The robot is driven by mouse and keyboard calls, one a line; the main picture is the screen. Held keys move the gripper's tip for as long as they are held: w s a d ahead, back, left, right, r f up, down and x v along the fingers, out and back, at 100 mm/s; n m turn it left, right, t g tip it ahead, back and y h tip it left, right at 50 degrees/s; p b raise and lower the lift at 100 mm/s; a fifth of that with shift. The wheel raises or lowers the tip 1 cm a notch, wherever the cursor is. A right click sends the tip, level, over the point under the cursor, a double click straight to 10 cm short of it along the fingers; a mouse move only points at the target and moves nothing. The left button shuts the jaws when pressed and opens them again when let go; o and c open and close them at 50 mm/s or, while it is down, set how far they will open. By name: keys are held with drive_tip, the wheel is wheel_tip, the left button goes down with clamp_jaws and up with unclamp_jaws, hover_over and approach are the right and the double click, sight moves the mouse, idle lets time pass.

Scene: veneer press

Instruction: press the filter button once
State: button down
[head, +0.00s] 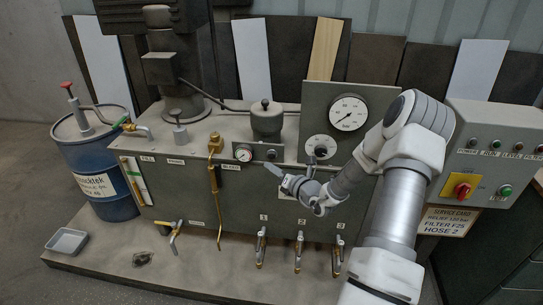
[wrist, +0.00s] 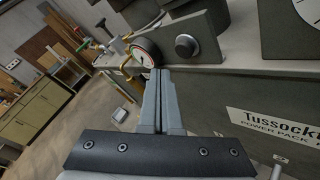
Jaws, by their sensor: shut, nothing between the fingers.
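A small grey plate (head: 257,153) on the front of the power pack carries a round gauge (head: 243,153) and a dark round button (head: 271,154). No label on this button is readable. In the wrist view the button (wrist: 185,46) stands out from the plate, right of the gauge (wrist: 146,52). My gripper (head: 267,167) is shut and empty, just below the button in the head view. In the wrist view its fingertips (wrist: 158,72) point towards the plate, below and left of the button. They look apart from it, though the gap is hard to judge.
A control box (head: 490,165) at the right has lamps, one by a partly cut-off filter label, a red-and-yellow switch (head: 462,188) and a green button (head: 505,190). A brass lever (head: 214,180) hangs left of the plate. Several small taps stick out below.

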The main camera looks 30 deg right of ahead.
drive_tip(key=shift+s+a, duration=0.4)
drive_tip(key=shift+s, duration=0.2)
drive_tip(key=shift+s+a, duration=0.35)
drive_tip(key=shift+s, duration=0.25)
drive_tip(key=shift+r, duration=0.1)
